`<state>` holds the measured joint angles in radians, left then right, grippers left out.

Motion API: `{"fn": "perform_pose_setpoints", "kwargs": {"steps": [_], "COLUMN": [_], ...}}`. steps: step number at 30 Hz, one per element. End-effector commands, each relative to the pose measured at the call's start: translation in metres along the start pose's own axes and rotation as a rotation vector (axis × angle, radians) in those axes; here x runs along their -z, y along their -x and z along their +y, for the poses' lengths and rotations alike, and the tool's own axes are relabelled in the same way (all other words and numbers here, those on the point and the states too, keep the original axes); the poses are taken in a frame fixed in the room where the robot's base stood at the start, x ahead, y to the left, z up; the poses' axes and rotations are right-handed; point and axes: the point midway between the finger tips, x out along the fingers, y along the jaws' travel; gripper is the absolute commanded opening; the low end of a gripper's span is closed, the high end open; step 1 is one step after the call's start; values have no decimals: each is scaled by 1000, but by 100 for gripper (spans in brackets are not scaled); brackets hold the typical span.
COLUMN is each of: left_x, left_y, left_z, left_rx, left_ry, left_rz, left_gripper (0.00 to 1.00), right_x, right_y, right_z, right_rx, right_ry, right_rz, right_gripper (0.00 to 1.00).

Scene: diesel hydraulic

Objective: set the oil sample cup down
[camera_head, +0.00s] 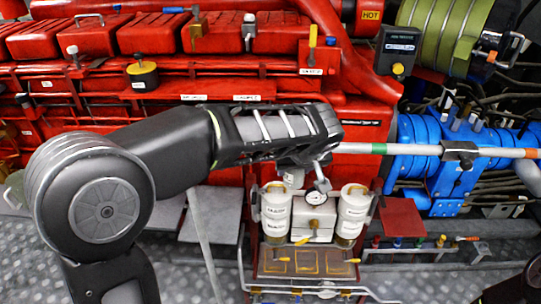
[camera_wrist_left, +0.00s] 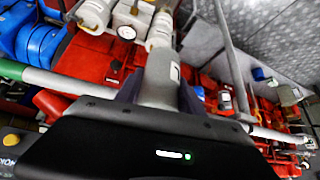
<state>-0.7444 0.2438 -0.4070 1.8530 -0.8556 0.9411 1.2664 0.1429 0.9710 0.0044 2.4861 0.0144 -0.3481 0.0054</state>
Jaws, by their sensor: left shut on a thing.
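My left gripper (camera_head: 325,135) reaches in from the left, above the filter unit. In the left wrist view its dark fingers (camera_wrist_left: 160,93) are shut on either side of a pale grey cylinder with a small label, which I take to be the oil sample cup (camera_wrist_left: 158,72). Its lower end is hidden by the gripper body. In the head view the gripper hides most of what it holds. My right gripper is not in view.
Below the gripper stand white filter canisters (camera_head: 276,212) and a round gauge (camera_head: 316,197), above a tray with yellow outlines (camera_head: 305,265). A silver pipe (camera_head: 415,149) crosses to the right, before blue machinery (camera_head: 465,178). Red engine covers (camera_head: 160,35) fill the back.

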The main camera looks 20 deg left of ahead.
Motion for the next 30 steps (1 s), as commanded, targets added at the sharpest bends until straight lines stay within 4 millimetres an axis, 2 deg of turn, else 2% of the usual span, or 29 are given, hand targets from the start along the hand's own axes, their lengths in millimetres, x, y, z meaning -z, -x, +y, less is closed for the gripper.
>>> {"fn": "perform_pose_setpoints", "kwargs": {"steps": [5,9,12,15,19,30], "left_x": [-43,-90,-123,-142,-151,-150], "left_y": [-33,-59,-73,-79,-81,-81], "left_z": [37,62,72,76,77,77], "left_rx": [-105,-196,-248,-279,-293,-293], "left_ry": [-176,-312,-382,-417,-432,-429], "left_rz": [9,9,1,-6,-10,-9], "left_gripper": [0,0,0,0,0,0], "right_x": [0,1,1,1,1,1], "right_y": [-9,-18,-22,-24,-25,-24], "right_z": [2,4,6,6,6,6], "right_rx": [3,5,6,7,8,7], "right_ry": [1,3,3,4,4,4], "right_rz": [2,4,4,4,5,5], "right_gripper": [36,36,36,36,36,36]}}
